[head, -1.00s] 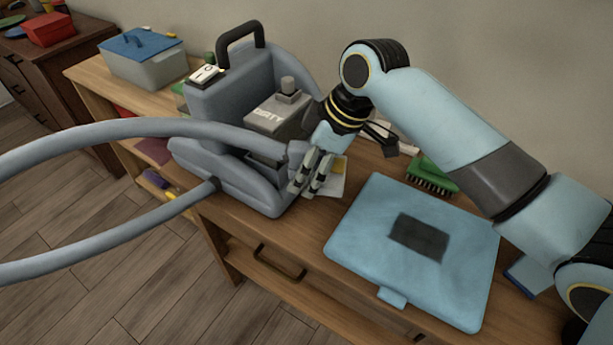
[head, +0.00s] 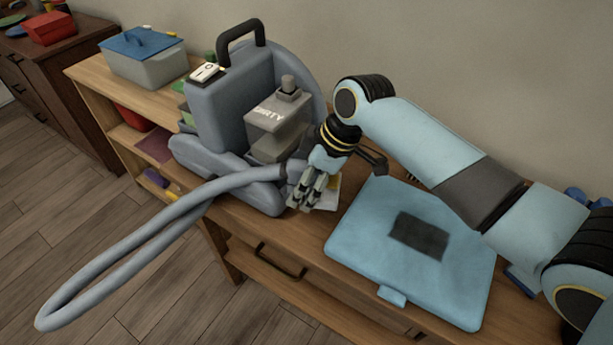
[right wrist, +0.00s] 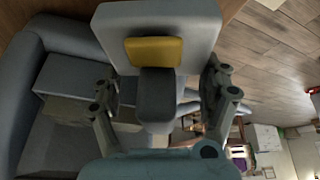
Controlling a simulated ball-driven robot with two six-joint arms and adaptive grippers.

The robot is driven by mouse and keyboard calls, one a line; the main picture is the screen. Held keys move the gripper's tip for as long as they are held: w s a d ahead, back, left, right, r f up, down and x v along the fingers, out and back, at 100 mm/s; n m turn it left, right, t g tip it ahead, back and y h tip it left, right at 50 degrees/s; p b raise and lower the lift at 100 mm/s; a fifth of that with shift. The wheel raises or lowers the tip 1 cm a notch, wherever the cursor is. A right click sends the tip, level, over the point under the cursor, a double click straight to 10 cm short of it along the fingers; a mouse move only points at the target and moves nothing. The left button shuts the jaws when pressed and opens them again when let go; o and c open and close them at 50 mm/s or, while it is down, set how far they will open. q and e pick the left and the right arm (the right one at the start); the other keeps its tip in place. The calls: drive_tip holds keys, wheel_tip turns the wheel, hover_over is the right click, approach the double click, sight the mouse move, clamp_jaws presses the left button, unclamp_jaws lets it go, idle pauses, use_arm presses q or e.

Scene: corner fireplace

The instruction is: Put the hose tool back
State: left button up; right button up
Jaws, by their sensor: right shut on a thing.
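The grey carpet-cleaner machine (head: 228,115) stands on the wooden bench, with a black carry handle and a tank marked "DIRTY" (head: 275,130). Its grey hose (head: 140,250) loops out over the bench's front edge and comes back to my right gripper (head: 310,192). That gripper is shut on the hose tool (head: 331,195), just right of the machine's base. In the right wrist view, the tool's grey neck (right wrist: 155,95) is between the fingers, with its pale wide head and yellow block (right wrist: 154,51) beyond. The fingers partly hide the tool in the head view. My left gripper is out of view.
A light-blue case (head: 370,255) lies flat right of the gripper. A grey box with a blue lid (head: 146,62) stands at the bench's left end. The wall is close behind. Open wooden floor (head: 60,200) lies in front.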

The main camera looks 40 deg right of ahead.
sight(331, 182)
drive_tip(key=shift+f, duration=0.15)
drive_tip(key=o, duration=1.2)
drive_tip(key=shift+c, duration=0.2)
drive_tip(key=shift+r, duration=0.5)
drive_tip(key=p+v, duration=0.1)
drive_tip(key=v, duration=1.1)
drive_tip(key=shift+r, duration=0.1)
